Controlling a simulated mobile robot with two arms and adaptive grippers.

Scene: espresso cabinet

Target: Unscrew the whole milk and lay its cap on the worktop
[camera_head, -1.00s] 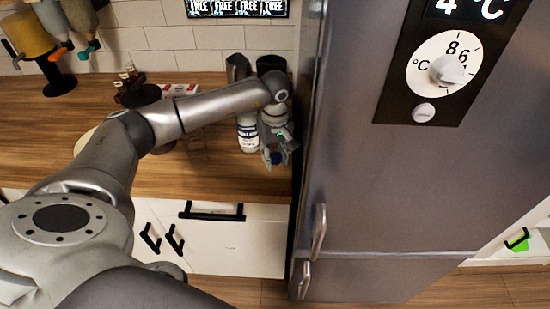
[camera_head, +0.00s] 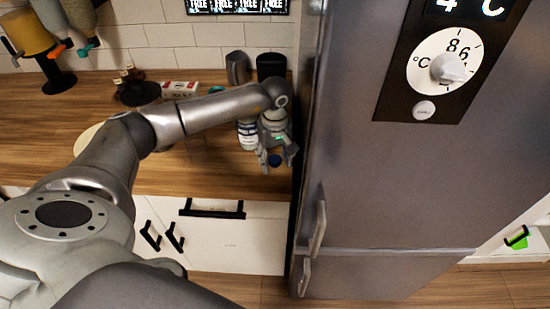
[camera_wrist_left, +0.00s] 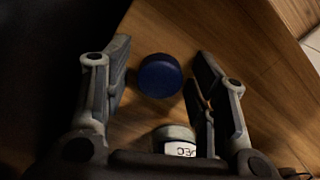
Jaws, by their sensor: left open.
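A blue cap (camera_head: 275,160) shows between the fingers of my left gripper (camera_head: 277,158), near the worktop's front edge beside the fridge. In the left wrist view the round blue cap (camera_wrist_left: 160,76) sits between the two spread fingers, with a gap on each side, over the wood. My left gripper is open. A white bottle with a blue-and-white label (camera_head: 248,136), seemingly the whole milk, stands upright just left of the gripper. Its top is hidden behind my arm. My right gripper is not in view.
The grey fridge (camera_head: 390,190) stands close to the right of the gripper. Behind are a dark canister (camera_head: 271,66), a grey pitcher (camera_head: 237,67) and a red-and-white box (camera_head: 180,90). The wooden worktop (camera_head: 225,180) is clear toward its front left.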

